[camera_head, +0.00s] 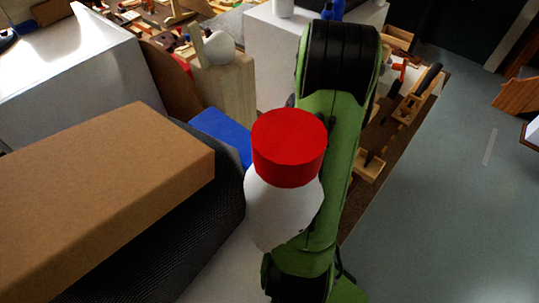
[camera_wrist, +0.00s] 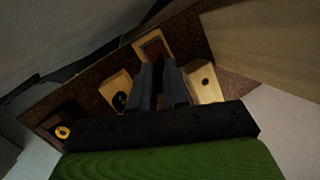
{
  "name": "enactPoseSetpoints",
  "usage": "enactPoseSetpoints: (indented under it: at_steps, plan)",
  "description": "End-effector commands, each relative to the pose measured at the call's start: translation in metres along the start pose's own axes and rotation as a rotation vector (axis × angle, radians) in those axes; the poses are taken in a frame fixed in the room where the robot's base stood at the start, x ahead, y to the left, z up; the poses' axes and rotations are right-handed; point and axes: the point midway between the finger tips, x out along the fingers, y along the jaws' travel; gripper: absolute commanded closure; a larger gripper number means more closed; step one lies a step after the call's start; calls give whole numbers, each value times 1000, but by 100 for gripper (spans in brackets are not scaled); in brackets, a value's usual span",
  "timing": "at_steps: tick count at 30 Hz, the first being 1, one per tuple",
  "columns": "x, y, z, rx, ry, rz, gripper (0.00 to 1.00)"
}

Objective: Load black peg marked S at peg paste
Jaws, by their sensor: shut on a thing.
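My gripper (camera_wrist: 163,68) shows in the wrist view as two dark fingers close together over a brown speckled board (camera_wrist: 90,100). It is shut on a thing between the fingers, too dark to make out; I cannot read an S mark. A pale wooden block (camera_wrist: 112,84) left of the fingers has a black round thing (camera_wrist: 120,101) in it. A block with a red-brown recess (camera_wrist: 154,46) is beyond the fingertips. A pale block with a small dark hole (camera_wrist: 204,82) is at the right. I cannot tell which place is the peg paste.
A white bottle with a red cap (camera_head: 289,145) stands in front of my green arm in the head view. A cardboard box (camera_head: 100,180) and a blue thing (camera_head: 222,133) lie to the left. Wooden holders (camera_head: 369,164) line the board's edge; open floor (camera_head: 450,210) is at the right.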

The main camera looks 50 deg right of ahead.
Motion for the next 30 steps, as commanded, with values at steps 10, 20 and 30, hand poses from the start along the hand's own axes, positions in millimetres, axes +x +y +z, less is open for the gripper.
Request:
enactPoseSetpoints:
  at_steps: [10, 20, 30]
  plan:
    - [-21, -6, 6, 1, 0, 2, 100]
    - [-50, -14, 13, 0, 0, 1, 100]
    - [-66, -19, 18, 1, 0, 1, 100]
